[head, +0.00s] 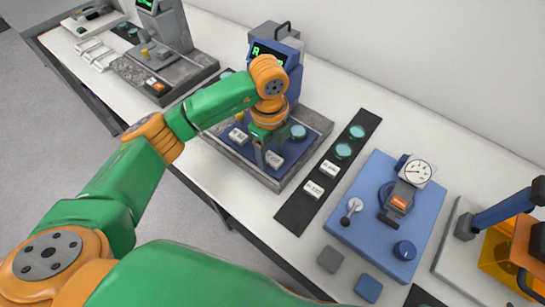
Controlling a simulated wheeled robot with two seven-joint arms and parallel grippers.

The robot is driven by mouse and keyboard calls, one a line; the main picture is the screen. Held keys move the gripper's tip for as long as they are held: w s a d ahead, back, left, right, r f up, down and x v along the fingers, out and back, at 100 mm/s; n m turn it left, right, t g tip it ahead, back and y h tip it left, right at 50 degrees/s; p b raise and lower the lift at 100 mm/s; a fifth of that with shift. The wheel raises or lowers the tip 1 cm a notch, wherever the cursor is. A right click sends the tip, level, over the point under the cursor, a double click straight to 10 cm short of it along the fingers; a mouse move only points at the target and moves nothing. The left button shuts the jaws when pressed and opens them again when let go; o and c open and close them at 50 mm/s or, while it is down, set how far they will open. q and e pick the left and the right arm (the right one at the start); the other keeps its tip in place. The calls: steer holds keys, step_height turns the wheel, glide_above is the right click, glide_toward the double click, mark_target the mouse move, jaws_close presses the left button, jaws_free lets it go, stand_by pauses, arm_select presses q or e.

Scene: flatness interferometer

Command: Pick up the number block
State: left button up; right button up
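My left gripper (262,158) points down over the blue-topped grey tray (240,158) of the instrument at the back. Its fingers are close to a white labelled block (275,160) on that tray; I cannot tell whether they touch it or how far apart they are. Another white labelled block (237,135) lies on the tray to the left. Two more white labelled blocks (331,168) (314,189) lie on a black strip (292,214). The labels are too small to read, so I cannot tell which is the number block. My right gripper is out of view.
Teal discs (343,151) lie on the black strip. To its right is a blue plate (362,235) with a dial gauge (417,171). A grey instrument (165,35) stands at the upper left. Bare bench shows at the front edge. A wall runs behind.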

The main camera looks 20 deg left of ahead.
arm_select(q)
jaws_close()
steer(key=shift+r, duration=0.1)
